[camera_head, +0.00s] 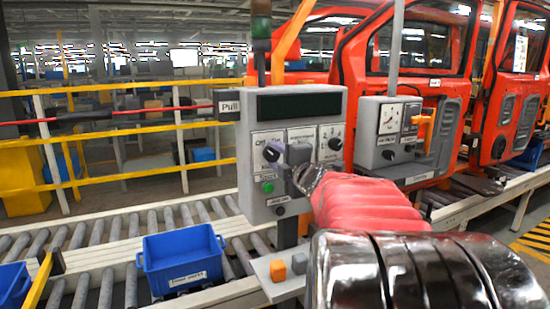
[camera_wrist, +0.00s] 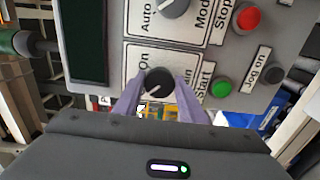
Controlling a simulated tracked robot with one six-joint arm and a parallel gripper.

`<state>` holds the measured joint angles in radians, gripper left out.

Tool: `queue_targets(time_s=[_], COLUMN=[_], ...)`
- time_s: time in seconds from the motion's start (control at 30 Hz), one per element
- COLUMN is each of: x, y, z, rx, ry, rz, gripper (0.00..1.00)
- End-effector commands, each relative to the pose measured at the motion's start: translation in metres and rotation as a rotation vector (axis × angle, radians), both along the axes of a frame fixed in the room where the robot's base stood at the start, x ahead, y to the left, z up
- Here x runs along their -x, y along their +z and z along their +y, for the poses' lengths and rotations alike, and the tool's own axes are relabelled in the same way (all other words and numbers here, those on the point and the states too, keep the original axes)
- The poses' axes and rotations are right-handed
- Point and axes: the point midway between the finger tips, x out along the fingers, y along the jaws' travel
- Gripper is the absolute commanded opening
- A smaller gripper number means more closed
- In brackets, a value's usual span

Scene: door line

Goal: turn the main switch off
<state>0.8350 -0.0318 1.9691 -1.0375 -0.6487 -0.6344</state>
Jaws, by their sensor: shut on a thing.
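The main switch is a dark round knob (camera_head: 271,153) on a white plate at the left of the grey control panel (camera_head: 252,222). In the wrist view the knob (camera_wrist: 157,80) sits between my two fingers beside the word "On", with a pale pointer line on it. My gripper (camera_wrist: 158,103) is shut on this knob. In the camera_head view my gripper (camera_head: 285,158) reaches the panel from the right and covers part of the middle plate. The "Off" label shows at the plate's upper left. The exact pointer angle is hard to tell.
Close by are a mode knob (camera_wrist: 174,6), a red stop button (camera_wrist: 247,18), a green start button (camera_wrist: 222,88) and a black jog button (camera_wrist: 274,76). Another knob (camera_head: 335,144) sits at the panel's right. A blue bin (camera_head: 182,262) rests on rollers below.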

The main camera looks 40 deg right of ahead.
Motion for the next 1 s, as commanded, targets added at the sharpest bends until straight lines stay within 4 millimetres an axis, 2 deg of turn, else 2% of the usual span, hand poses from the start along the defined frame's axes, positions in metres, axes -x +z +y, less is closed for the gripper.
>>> queue_targets(time_s=[0.47, 0.5, 0.73, 1.0], x=[-0.0024, -0.0024, -0.0011, 0.0001], y=[-0.0027, -0.0027, -0.0018, -0.0010], z=[0.0042, 0.0041, 0.0021, 0.0010], rx=[0.018, 0.018, 0.017, 0.017], ry=[0.011, 0.011, 0.006, 0.002], rz=[0.009, 0.009, 0.007, 0.007], gripper=[0.15, 0.39, 0.55, 0.56])
